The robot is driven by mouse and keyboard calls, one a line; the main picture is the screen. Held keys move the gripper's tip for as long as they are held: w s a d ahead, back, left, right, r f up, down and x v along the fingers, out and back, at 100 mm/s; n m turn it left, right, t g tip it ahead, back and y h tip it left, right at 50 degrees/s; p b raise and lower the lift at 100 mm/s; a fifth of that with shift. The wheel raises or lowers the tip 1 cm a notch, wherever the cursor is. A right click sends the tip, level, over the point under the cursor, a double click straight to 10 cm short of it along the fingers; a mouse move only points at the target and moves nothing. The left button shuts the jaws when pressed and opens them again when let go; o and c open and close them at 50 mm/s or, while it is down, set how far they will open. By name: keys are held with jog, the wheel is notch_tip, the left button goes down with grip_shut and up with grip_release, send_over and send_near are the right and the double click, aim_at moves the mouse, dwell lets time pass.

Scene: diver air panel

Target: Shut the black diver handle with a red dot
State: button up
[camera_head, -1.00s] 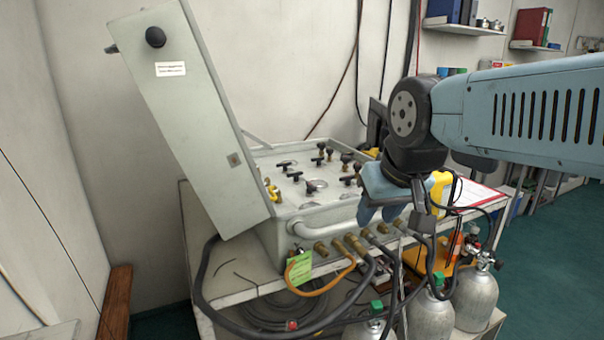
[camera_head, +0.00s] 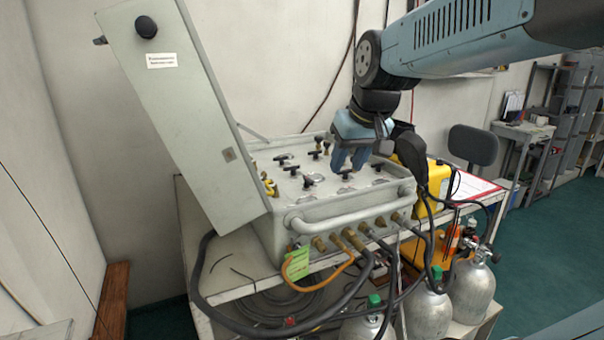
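The grey air panel box (camera_head: 335,209) stands on a table with its tall lid open at the left. Several black handles show on its top face, among them one at the back left (camera_head: 283,157), one nearer the front (camera_head: 308,182) and one at the right (camera_head: 378,167). They are too small to tell which has a red dot. My blue gripper (camera_head: 350,166) points down over the back right part of the panel top. Its two fingers are apart with a gap between them, and I see nothing held. The gripper hides some handles behind it.
The raised lid (camera_head: 190,110) walls off the panel's left side. A thick pipe rail (camera_head: 350,216) runs along the front edge, with hoses below. A yellow case (camera_head: 437,192) and a clipboard (camera_head: 470,186) lie to the right. Gas cylinders (camera_head: 472,290) stand in front.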

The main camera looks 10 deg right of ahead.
jog(key=w, duration=1.1)
jog(key=n, duration=0.1)
send_near(306, 177)
jog(key=shift+g, duration=0.4)
jog(key=x, duration=0.8)
jog(key=shift+w+r, duration=0.15)
jog(key=shift+w, duration=0.25)
grip_shut()
